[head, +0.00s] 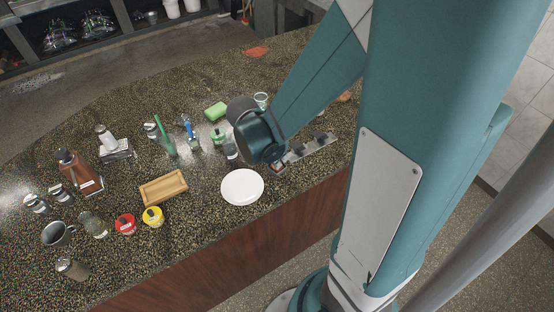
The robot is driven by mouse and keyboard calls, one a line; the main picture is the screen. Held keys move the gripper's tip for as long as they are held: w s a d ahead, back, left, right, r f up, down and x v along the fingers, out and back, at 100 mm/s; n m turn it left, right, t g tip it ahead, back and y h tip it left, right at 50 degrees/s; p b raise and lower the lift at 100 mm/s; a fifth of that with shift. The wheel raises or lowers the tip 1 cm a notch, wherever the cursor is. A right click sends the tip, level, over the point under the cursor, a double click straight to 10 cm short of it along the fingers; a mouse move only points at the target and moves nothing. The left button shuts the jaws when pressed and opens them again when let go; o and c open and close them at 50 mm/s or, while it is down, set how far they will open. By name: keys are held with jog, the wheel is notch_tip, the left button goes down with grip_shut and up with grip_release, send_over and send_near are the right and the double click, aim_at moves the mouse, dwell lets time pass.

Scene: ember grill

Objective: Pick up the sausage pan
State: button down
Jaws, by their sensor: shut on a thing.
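A long, narrow grey metal pan (322,142) with several dark lumps in it, which looks like the sausage pan, lies along the counter's near edge. My gripper (279,168) points down at the pan's left end and is shut on it. The wrist and arm cover part of the pan and the area behind it. The fingertips are small and partly hidden, and I cannot tell whether the pan is lifted off the counter.
A white plate (242,187) lies just left of the gripper. A wooden board (163,187), red container (126,224) and yellow container (153,216) are further left.

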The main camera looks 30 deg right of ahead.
jog(key=shift+r+p, duration=0.6)
jog(key=shift+r, duration=4.35)
jog(key=shift+a, duration=0.1)
